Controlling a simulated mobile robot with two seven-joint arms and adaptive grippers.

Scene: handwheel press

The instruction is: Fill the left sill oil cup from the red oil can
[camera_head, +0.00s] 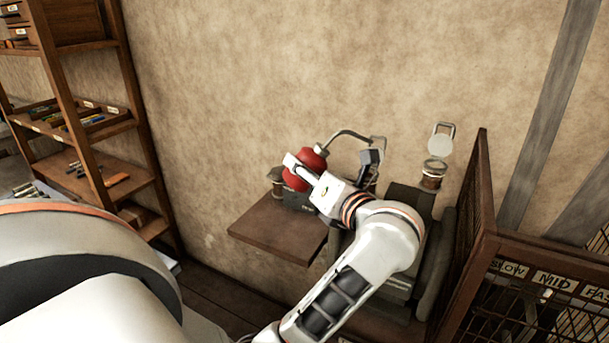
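The red oil can (304,171) is in my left gripper (303,168), above the wooden shelf board. A pale finger crosses the front of its body; the far finger is hidden. The can's thin curved spout (347,133) arches to the right, its end near a grey wire-like frame (379,143). The left sill oil cup appears to be at this frame, mostly hidden behind a dark block and my wrist. I cannot tell whether the spout tip is inside it or whether oil flows. Another oil cup (433,178), amber with a raised round lid, stands further right. My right gripper is not in view.
The wooden board (275,228) juts from the wall below the can. Dark machine parts (412,200) lie behind my wrist. A brown mesh guard (478,220) and labelled panel (553,281) border the right. A wooden rack (95,130) stands left. Open wall lies above.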

